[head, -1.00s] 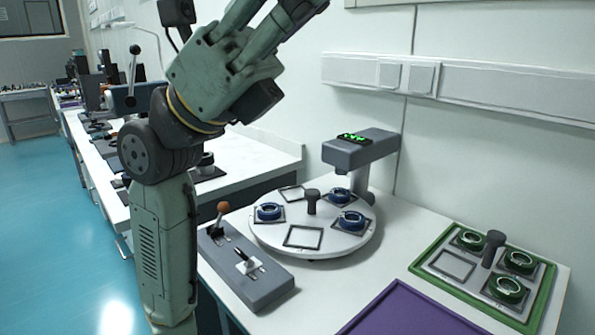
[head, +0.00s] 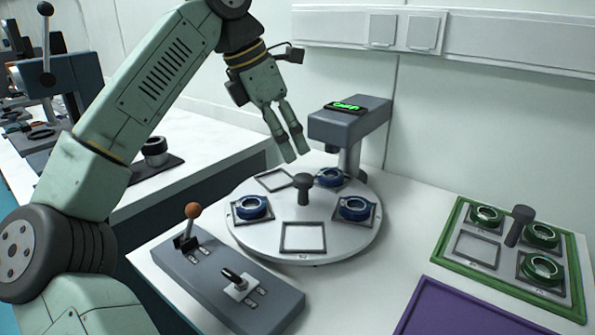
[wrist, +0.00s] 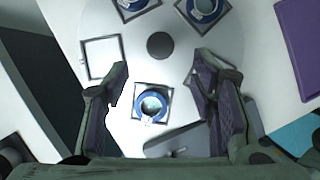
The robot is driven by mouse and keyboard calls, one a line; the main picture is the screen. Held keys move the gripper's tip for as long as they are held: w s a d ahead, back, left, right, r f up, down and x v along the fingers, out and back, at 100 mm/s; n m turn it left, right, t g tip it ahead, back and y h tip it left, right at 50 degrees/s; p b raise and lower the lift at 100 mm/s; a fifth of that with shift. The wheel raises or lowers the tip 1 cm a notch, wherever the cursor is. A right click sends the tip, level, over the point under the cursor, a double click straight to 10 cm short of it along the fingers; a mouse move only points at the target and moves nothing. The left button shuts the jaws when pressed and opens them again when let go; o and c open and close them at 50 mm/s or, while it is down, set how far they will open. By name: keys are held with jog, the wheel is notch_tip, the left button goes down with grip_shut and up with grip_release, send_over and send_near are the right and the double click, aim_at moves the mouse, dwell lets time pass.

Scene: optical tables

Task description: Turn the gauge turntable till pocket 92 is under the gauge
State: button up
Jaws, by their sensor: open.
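The white round gauge turntable (head: 270,240) stands on the table with a dark central knob (head: 303,187). It carries a left blue ring (head: 252,207), a right blue ring (head: 354,207) and a back blue ring (head: 330,177) in square pockets. A front pocket (head: 303,238) and a back-left pocket (head: 274,180) are empty. The back ring sits under or close to the grey gauge (head: 350,122), whose green display is unreadable. Pocket numbers are too small to read. My gripper (head: 296,157) is open and empty, pointing down above the turntable's back. The wrist view shows the left ring (wrist: 152,104) between its fingers in the picture.
A grey control box (head: 235,290) with an orange-ball lever (head: 192,211) and a black-handled lever (head: 234,277) stands front left. A green-rimmed tray (head: 448,236) with green rings is at right, beside a purple mat (head: 450,310). A wall rises behind.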

aim_at(303, 177)
jog(key=x, duration=0.8)
jog(key=shift+d+f, duration=0.2)
jog(key=shift+f, duration=0.05)
jog(key=shift+c, duration=0.4)
grip_shut()
